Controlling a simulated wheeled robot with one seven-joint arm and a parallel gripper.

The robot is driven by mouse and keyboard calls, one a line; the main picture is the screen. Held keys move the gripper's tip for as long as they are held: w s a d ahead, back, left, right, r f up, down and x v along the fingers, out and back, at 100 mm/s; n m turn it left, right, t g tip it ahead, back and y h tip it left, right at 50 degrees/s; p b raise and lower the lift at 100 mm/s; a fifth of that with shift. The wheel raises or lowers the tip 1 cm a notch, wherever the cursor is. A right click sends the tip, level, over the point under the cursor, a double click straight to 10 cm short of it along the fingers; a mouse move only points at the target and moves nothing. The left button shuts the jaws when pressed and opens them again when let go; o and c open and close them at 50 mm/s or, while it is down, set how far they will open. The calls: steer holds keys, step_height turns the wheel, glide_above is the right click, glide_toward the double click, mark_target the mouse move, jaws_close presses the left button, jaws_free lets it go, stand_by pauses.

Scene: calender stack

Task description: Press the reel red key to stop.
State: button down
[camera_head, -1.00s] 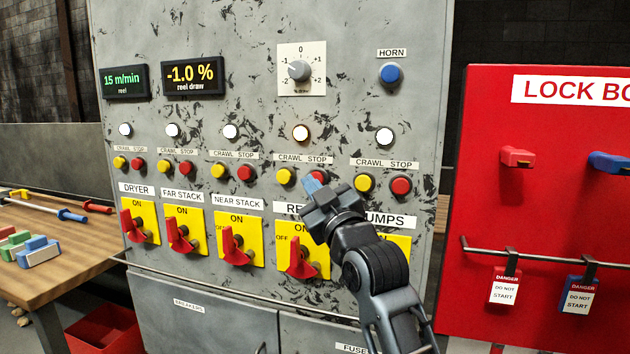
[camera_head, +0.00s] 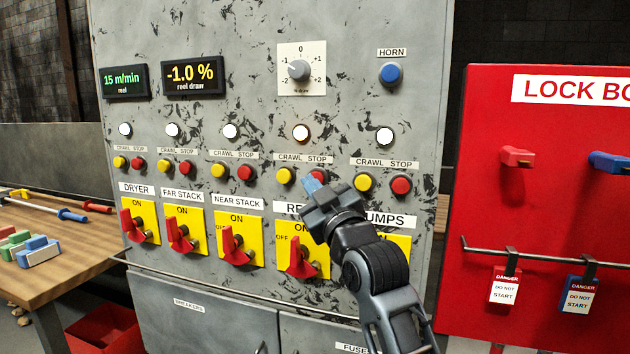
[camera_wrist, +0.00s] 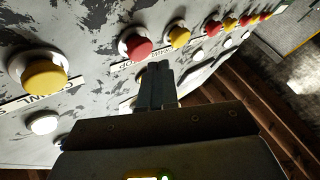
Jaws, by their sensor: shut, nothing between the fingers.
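The reel red key (camera_head: 321,174) is the right key of the pair under the CRAWL STOP label above the reel switch. In the wrist view, which looks turned over, the red key (camera_wrist: 135,42) shows whole, left of the reel yellow key (camera_wrist: 177,35). My gripper (camera_wrist: 156,68) is shut and empty, its fingertips close to the panel beside the red key in the picture. I see no clear contact with the key.
The reel yellow key (camera_head: 285,176) is just left of my gripper; the pumps yellow key (camera_head: 365,183) and red key (camera_head: 401,185) are to its right. A red-handled reel switch (camera_head: 301,257) stands out below. A red lock board (camera_head: 570,220) is at the right.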

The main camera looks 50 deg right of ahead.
steer(key=shift+d, duration=0.15)
stand_by(0.7)
steer(key=shift+w+d, duration=0.15)
steer(key=shift+d, duration=0.1)
steer(key=shift+w+d, duration=0.15)
steer(key=shift+d, duration=0.35)
stand_by(0.8)
steer(key=shift+a, duration=0.1)
steer(key=shift+s+a, duration=0.3)
steer(key=shift+a, duration=0.5)
steer(key=a, duration=0.1)
steer(key=s+a, duration=0.1)
steer(key=a, duration=0.2)
steer(key=shift+s+a, duration=0.35)
stand_by(0.9)
